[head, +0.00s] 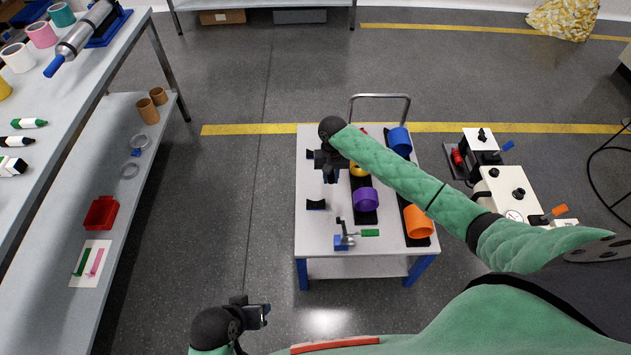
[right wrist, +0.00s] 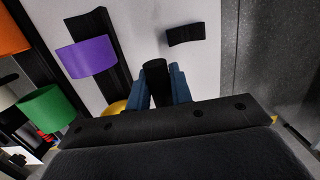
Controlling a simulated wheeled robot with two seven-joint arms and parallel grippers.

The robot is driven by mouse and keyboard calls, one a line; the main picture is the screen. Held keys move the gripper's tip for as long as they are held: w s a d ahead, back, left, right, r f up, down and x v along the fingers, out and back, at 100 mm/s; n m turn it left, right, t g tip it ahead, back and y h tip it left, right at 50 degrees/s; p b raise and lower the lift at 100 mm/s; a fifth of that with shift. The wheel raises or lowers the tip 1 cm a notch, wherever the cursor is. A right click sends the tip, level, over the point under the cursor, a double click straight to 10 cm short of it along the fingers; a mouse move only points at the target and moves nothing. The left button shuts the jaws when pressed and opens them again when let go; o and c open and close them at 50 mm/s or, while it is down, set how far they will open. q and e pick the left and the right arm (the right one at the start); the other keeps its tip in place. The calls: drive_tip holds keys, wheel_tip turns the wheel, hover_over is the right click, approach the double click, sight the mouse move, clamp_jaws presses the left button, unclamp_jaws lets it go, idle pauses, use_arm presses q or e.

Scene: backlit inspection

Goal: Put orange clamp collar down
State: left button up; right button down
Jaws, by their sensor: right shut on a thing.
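The orange clamp collar (head: 418,222) sits at the near end of the right black rail on the white cart top, away from my right gripper. Part of an orange thing also shows at the upper left edge of the right wrist view (right wrist: 12,38). My right gripper (head: 331,175) is over the cart's left half, its blue fingers shut on a dark, round-ended piece (right wrist: 155,78). Most of that piece is hidden by the fingers. My left gripper (head: 264,314) is low in the head view, away from the cart; its jaw gap is unclear.
The cart top (head: 318,228) also holds a purple collar (head: 365,199), a blue collar (head: 400,141), a black cradle (head: 316,204) and a green-handled clamp (head: 369,232). The right wrist view shows a green collar (right wrist: 45,108). A shelved bench (head: 120,205) stands left; floor lies between.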

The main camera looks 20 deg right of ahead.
drive_tip(key=shift+w+a+f, duration=0.65)
drive_tip(key=shift+w+f, duration=0.15)
drive_tip(key=shift+f, duration=0.45)
drive_tip(key=shift+w+a+f, duration=0.7)
drive_tip(key=shift+w+f, duration=0.05)
drive_tip(key=shift+f, duration=0.5)
drive_tip(key=shift+w+a+f, duration=0.65)
drive_tip(key=shift+w+f, duration=0.15)
drive_tip(key=shift+f, duration=0.45)
drive_tip(key=c, duration=1.3)
unclamp_jaws()
drive_tip(key=shift+o, duration=0.2)
